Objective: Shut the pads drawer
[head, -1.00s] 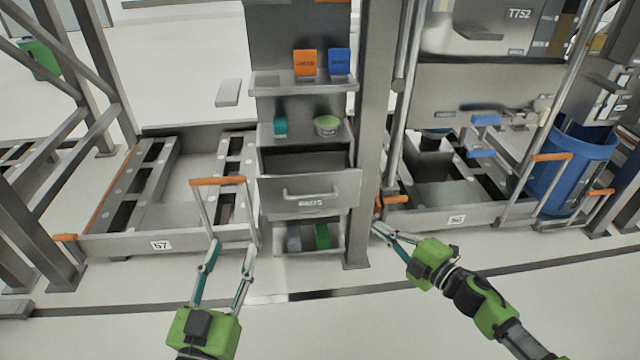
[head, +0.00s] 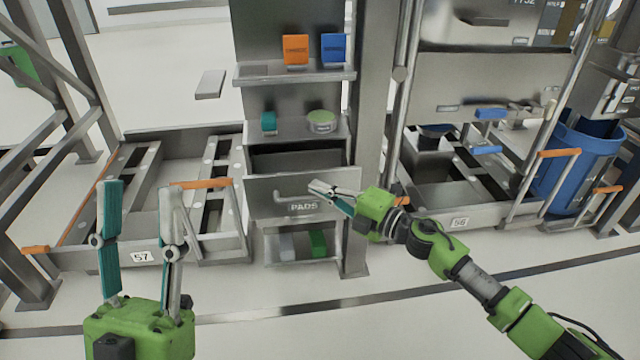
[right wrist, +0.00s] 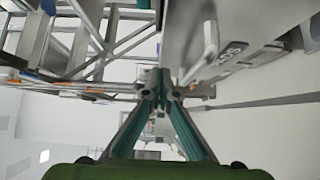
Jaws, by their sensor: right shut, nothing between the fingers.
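The pads drawer (head: 262,196) is a grey metal drawer with a bar handle and a "PADS" label, in the middle shelf unit. It stands open, its dark inside showing behind the front. In the right wrist view the drawer front (right wrist: 188,40) is at the upper right, with its handle beside the fingers. My right gripper (head: 314,187) is shut and empty, in front of the drawer's right part near the handle; I cannot tell whether it touches. My left gripper (head: 138,184) is open and empty, left of the drawer and nearer to me.
Above the drawer, a shelf holds a teal item (head: 268,122) and a green-lidded tub (head: 321,121). Orange (head: 296,50) and blue (head: 333,48) boxes stand higher up. A lower shelf (head: 302,262) holds a green item. A grey post (head: 372,90) stands right of the unit.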

